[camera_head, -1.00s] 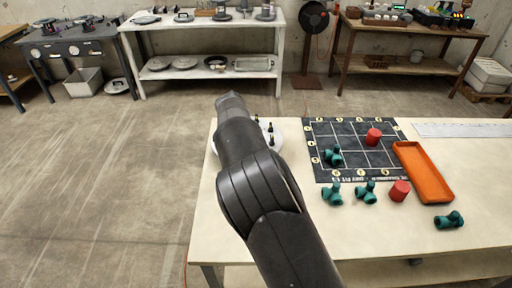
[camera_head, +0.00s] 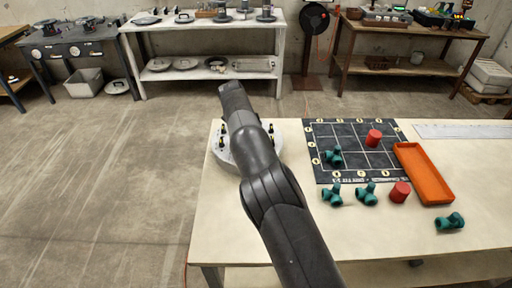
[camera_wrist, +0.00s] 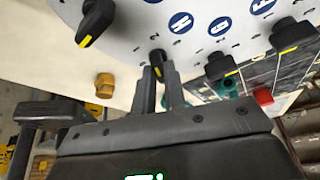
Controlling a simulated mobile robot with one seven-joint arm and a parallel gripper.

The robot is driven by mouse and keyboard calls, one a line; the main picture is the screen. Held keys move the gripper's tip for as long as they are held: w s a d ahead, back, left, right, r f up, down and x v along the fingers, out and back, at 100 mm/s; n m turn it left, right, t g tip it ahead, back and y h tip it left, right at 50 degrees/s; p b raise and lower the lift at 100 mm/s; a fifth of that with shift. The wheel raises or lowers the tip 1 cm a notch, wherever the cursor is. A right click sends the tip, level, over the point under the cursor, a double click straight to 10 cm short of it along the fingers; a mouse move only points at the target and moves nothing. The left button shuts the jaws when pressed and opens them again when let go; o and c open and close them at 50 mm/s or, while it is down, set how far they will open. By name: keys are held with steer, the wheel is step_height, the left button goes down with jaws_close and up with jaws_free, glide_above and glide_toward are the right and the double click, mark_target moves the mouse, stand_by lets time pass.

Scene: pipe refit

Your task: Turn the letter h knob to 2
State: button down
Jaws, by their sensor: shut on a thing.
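A round pale dial plate (camera_head: 270,150) with black, yellow-marked knobs sits at the left end of the table, partly behind my arm. In the wrist view the plate (camera_wrist: 125,35) carries blue letter discs. The letter h knob (camera_wrist: 155,55), black with a yellow mark, is beside the H disc (camera_wrist: 181,22). My gripper (camera_wrist: 159,69) is shut on this knob, one finger on each side. Its yellow mark faces the camera, between the fingers. My gripper is hidden in the head view.
Neighbouring knobs (camera_wrist: 95,22) and (camera_wrist: 220,66) stand close on both sides.

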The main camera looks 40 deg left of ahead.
steer(key=shift+m, duration=0.6)
steer(key=c, duration=1.5)
jaws_free()
step_height(320, 180, up, 4)
steer(key=shift+f, duration=0.1)
steer(key=shift+w+d+r, duration=0.15)
steer(key=shift+r, duration=0.1)
steer(key=w+d+r, duration=0.1)
steer(key=d+r, duration=0.1)
steer(key=d, duration=0.1)
steer(key=w+d+r, duration=0.2)
steer(key=d, duration=0.1)
steer(key=w+d+r, duration=0.1)
steer(key=d+r, duration=0.1)
steer(key=d, duration=0.2)
steer(key=shift+w+d+r, duration=0.1)
steer(key=shift+w+r, duration=0.25)
